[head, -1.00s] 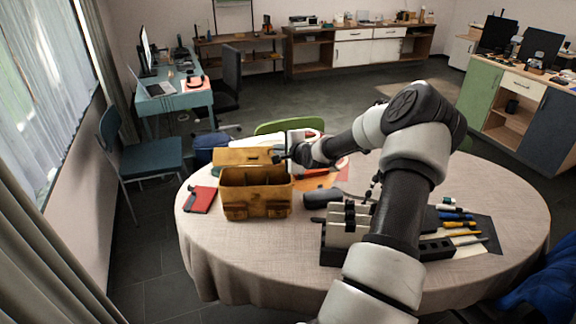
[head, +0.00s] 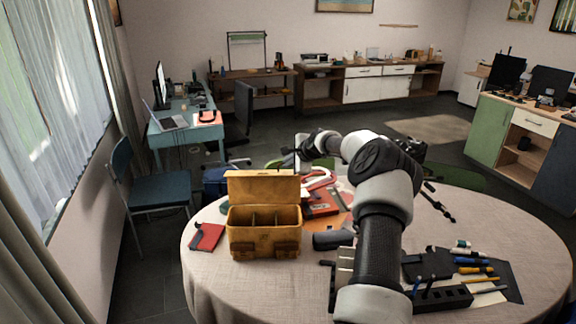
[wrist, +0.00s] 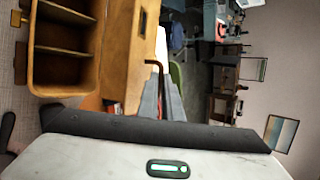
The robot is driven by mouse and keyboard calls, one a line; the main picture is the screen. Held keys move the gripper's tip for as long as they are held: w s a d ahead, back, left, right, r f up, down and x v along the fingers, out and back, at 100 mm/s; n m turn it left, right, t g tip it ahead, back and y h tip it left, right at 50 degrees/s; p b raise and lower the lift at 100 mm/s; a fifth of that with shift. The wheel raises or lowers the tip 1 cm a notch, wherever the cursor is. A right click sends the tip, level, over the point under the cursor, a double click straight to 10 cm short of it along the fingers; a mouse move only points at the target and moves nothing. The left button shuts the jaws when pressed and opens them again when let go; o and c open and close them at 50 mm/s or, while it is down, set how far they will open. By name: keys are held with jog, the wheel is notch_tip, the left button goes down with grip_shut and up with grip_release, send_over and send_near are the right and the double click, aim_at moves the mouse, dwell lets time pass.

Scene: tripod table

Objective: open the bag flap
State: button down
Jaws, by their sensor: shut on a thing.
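The tan leather bag (head: 265,243) stands on the round table, its top open and its divided inside showing. Its flap (head: 262,188) stands up along the back edge. In the wrist view the bag (wrist: 60,70) is at the upper left and the flap (wrist: 120,45) runs beside it. My gripper (wrist: 160,90) is shut on the flap at its outer right edge; the exact contact is partly hidden. In the head view my wrist reaches in from the right, just beyond the flap's upper right corner.
A red notebook (head: 207,237) lies left of the bag on the table (head: 225,285). Red items (head: 322,203) and a dark cylinder (head: 333,239) lie to its right. A black holder (head: 442,298) and several pens are at the front right. A blue chair (head: 155,190) stands left.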

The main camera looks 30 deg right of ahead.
jog(key=shift+w+d+r, duration=0.1)
jog(key=shift+d+r, duration=0.05)
jog(key=shift+d, duration=0.05)
jog(key=c, duration=1.9)
grip_release()
jog(key=shift+c, duration=0.2)
jog(key=d+b+v, duration=0.1)
jog(key=b+v, duration=0.1)
jog(key=v, duration=1.5)
jog(key=shift+a+r+b, duration=0.15)
jog(key=shift+a+b, duration=0.15)
jog(key=shift+a, duration=0.15)
